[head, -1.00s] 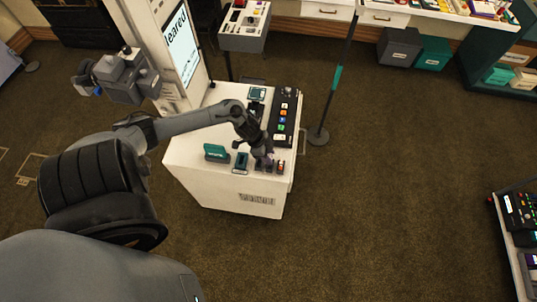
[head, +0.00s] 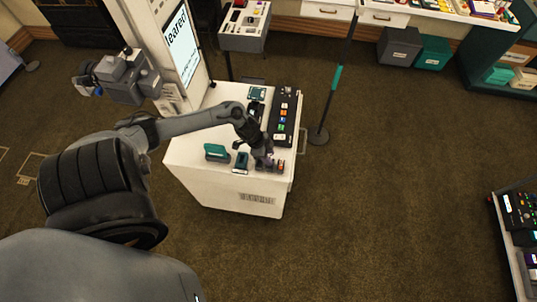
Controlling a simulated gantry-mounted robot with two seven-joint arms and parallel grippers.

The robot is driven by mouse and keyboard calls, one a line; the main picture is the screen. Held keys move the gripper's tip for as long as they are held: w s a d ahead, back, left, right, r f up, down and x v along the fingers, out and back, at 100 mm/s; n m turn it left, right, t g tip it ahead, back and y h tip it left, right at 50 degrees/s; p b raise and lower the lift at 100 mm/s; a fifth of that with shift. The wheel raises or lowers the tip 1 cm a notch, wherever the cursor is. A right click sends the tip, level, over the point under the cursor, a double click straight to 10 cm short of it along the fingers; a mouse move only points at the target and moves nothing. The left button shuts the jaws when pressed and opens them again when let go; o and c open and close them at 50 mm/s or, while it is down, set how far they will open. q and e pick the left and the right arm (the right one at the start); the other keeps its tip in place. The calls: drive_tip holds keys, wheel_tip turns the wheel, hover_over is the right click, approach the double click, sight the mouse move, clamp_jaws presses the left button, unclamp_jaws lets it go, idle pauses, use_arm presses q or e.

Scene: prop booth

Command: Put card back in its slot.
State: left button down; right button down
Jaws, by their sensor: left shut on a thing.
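My left gripper (head: 266,162) is at the front right of the white kiosk counter (head: 190,172), low over its top. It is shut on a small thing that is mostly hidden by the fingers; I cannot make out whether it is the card. A small dark block with red marks (head: 279,166) sits right beside the fingertips, and I cannot tell whether it has a slot. A teal and dark holder (head: 241,162) stands just left of the gripper. My right gripper is not in view.
A teal block (head: 216,152) stands at the counter's left. A black panel with coloured buttons (head: 283,118) runs along the right side. A teal item (head: 257,94) lies at the back. A tall screen (head: 182,45) rises behind, and a post (head: 327,100) stands right of the counter.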

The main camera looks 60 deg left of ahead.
use_arm(q)
drive_tip(key=shift+f, duration=0.2)
idle(0.5)
drive_tip(key=shift+f+b, duration=0.35)
drive_tip(key=shift+f, duration=0.15)
drive_tip(key=shift+f, duration=0.35)
drive_tip(key=shift+f, duration=0.3)
idle(0.3)
drive_tip(key=c, duration=0.6)
unclamp_jaws()
